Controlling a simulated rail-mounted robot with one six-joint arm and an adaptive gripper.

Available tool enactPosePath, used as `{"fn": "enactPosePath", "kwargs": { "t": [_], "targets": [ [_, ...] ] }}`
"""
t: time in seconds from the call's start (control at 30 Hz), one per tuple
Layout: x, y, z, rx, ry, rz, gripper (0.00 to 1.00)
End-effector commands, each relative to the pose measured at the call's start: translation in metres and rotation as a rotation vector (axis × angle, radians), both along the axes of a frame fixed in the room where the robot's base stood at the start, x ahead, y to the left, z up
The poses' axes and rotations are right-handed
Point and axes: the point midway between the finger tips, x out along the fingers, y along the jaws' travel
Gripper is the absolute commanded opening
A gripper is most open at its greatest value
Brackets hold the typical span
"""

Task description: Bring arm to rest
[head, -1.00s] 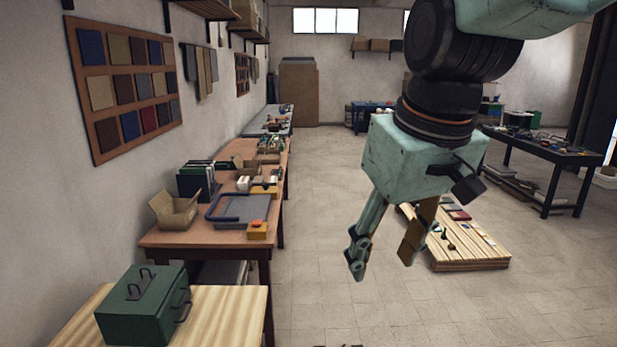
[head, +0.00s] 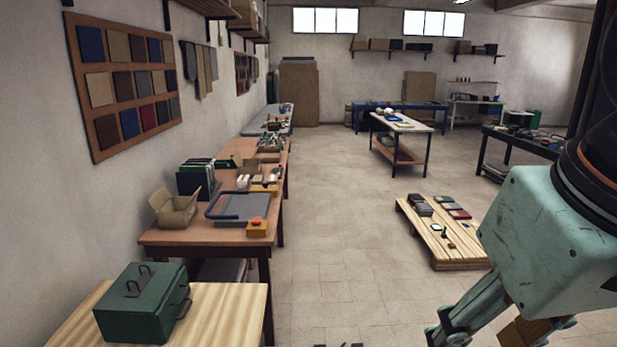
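My gripper (head: 492,335) is at the lower right of the head view, with its pale green body above it and the fingers pointing down and to the left. The fingers stand apart with nothing seen between them. Their tips are at or past the bottom edge of the picture. The gripper hangs in front of the open floor, to the near right side of a low slatted wooden platform (head: 462,262).
A green metal box (head: 142,305) stands on a light wooden table at the near left. Behind it a long workbench (head: 165,238) runs along the left wall with trays and boxes. A white-topped table (head: 405,127) stands farther back. The middle floor (head: 330,230) is clear.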

Motion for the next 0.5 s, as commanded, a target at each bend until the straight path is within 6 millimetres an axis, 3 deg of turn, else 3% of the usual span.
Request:
{"fn": "enactPosePath", "kwargs": {
  "t": [0.2,0.5],
  "targets": [
    [-0.024,-0.007,-0.009,0.004,-0.008,-0.042,0.47],
    [-0.031,-0.010,-0.012,0.005,-0.008,-0.056,0.47]
  ]
}}
